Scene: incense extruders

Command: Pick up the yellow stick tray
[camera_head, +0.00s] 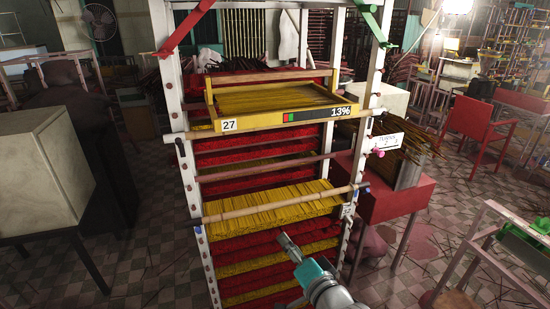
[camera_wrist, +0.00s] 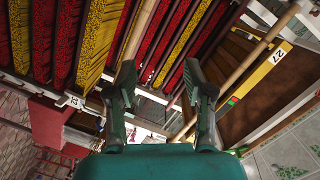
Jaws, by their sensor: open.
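The yellow stick tray (camera_head: 270,118) sits high on the white rack, filled with yellow sticks. Its front edge carries a "27" label and a "13%" bar, and a raised yellow bar stands at its back. The tray's labelled yellow edge also shows at the right of the wrist view (camera_wrist: 262,72), which looks turned. My gripper (camera_head: 284,239) is in front of the rack, lower than the tray and apart from it. In the wrist view the two fingers (camera_wrist: 160,74) are spread with nothing held between them.
The white rack (camera_head: 169,95) holds several layers of red and yellow sticks, with wooden bars across its front. A yellow stick layer (camera_head: 270,208) juts out below the tray. A red table (camera_head: 375,201) stands close on the right, a pale box (camera_head: 40,180) at left.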

